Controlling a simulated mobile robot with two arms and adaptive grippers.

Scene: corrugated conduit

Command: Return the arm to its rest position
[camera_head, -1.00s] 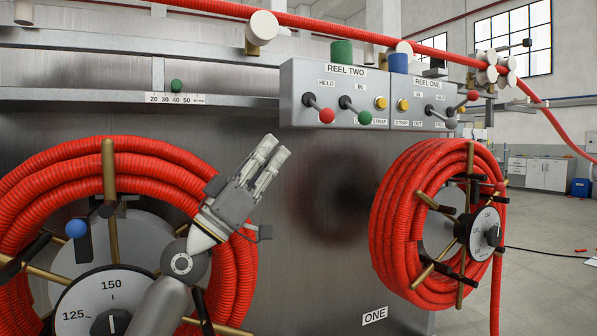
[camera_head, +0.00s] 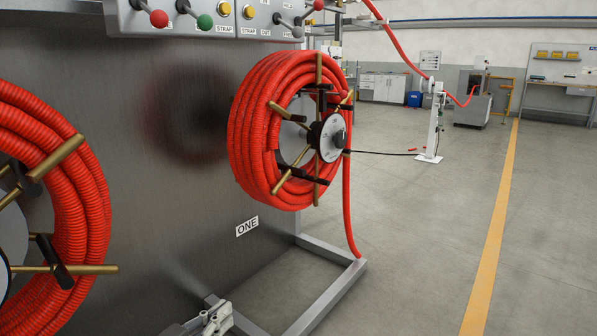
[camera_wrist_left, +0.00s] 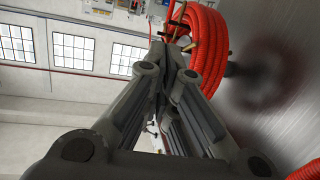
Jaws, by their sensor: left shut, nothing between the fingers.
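My left gripper (camera_head: 216,314) shows at the bottom edge of the head view, low in front of the grey metal panel. It is shut and empty, and apart from the reels. Its fingers (camera_wrist_left: 165,85) come together in the left wrist view. The rest of the left arm is mostly out of the head view. My right gripper is in no view.
A reel of red corrugated conduit (camera_head: 262,130) stands on the panel (camera_head: 150,215) by the ONE label (camera_head: 247,226). Another coil (camera_head: 80,180) is at the left edge. A metal base frame (camera_head: 335,295) juts onto the floor. Open floor (camera_head: 420,230) lies to the right.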

